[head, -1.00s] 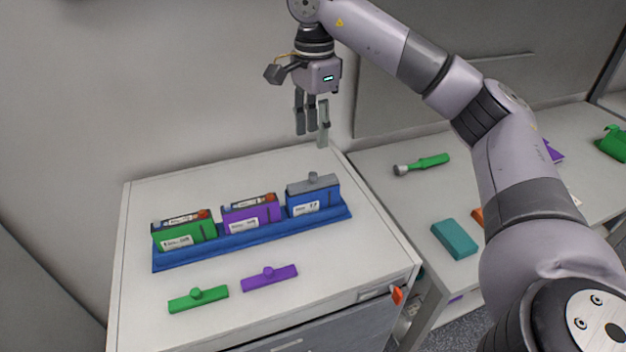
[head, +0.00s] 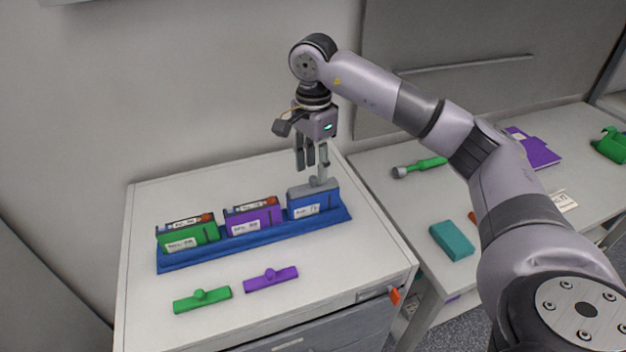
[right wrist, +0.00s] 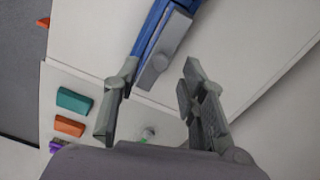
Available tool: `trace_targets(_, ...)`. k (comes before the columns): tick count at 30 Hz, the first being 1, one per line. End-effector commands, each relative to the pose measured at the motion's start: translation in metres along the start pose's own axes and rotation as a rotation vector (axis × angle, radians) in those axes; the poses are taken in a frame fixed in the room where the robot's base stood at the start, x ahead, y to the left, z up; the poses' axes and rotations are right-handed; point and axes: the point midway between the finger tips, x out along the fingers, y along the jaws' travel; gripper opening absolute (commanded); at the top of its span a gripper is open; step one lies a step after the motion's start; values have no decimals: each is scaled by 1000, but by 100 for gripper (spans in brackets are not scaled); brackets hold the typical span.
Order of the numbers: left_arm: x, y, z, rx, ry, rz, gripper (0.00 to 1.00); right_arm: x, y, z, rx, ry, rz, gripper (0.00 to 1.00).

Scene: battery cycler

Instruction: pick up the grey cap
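The grey cap (head: 304,189) sits on top of the blue battery (head: 306,206), at the right end of the blue rack (head: 205,254). It also shows in the right wrist view (right wrist: 167,48), beyond my fingertips and roughly between them in the picture, with its round knob towards me. My right gripper (head: 311,170) points down just above the cap and hides part of it in the head view. Its fingers (right wrist: 152,103) are apart, with nothing seen between them. I cannot tell whether a finger touches the knob. My left gripper is in neither view.
The green battery (head: 190,236) and purple battery (head: 254,218) stand uncapped in the rack. A green cap (head: 202,301) and purple cap (head: 271,279) lie in front. A teal block (head: 452,241) and green-handled tool (head: 420,167) lie on the right counter.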

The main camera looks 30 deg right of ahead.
Motion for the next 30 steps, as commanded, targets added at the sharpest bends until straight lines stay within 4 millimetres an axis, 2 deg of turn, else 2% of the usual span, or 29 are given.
trace_targets(1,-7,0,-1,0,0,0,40,5,1,0,0,0,4,39)
trace_targets(6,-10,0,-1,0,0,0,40,21,0,0,0,0,-1,39)
trace_targets(13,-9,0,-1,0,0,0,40,22,0,0,0,0,-2,38)
trace_targets(30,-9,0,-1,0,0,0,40,22,0,0,0,0,-1,0)
